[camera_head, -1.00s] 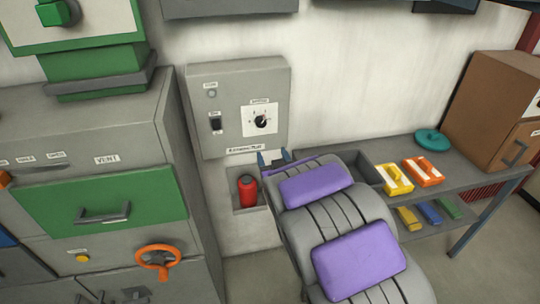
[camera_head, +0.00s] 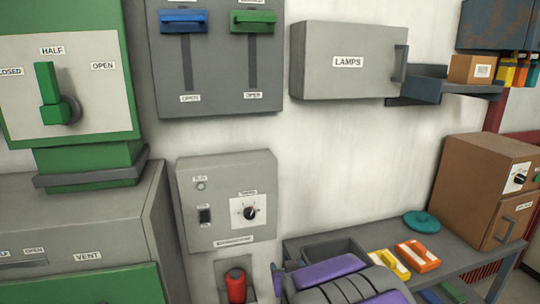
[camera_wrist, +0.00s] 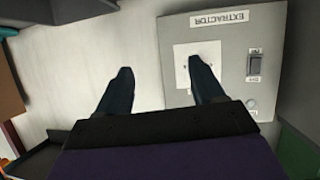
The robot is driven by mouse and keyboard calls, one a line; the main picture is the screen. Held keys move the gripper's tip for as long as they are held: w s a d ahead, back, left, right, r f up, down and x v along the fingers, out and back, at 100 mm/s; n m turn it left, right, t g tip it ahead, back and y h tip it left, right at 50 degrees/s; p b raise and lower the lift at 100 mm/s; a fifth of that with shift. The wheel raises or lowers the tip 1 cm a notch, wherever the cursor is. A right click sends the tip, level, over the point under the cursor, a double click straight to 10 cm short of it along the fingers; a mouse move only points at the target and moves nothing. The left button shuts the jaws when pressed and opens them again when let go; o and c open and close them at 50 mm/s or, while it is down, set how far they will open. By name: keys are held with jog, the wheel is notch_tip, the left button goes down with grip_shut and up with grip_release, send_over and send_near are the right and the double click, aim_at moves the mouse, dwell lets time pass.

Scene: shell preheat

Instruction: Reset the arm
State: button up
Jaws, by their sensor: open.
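My arm, grey with purple pads (camera_head: 330,270), reaches in from the bottom of the head view. Only a dark blue bit of my gripper (camera_head: 277,278) shows there, below and right of the extractor panel (camera_head: 227,200). I cannot tell the distance between finger and panel.
A grey shelf (camera_head: 475,268) holds a yellow block (camera_head: 388,264), an orange block (camera_head: 417,256), a teal lid (camera_head: 421,221) and a brown box (camera_head: 480,190). A red cylinder (camera_head: 236,286) sits in a niche below the panel. A lamps cabinet (camera_head: 345,60) hangs above.

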jog(key=s+d+g, duration=0.3)
jog(key=s+g, duration=0.2)
jog(key=s, duration=0.9)
jog(key=s+d+r+m+g+h, duration=0.1)
jog(key=s+d+g, duration=0.2)
jog(key=s, duration=1.1)
jog(key=s+d+r+m+g, duration=0.1)
jog(key=s+d+g, duration=0.2)
jog(key=s+g, duration=0.4)
jog(key=s, duration=0.8)
jog(key=shift+d+r+h, duration=0.2)
jog(key=shift+h, duration=0.1)
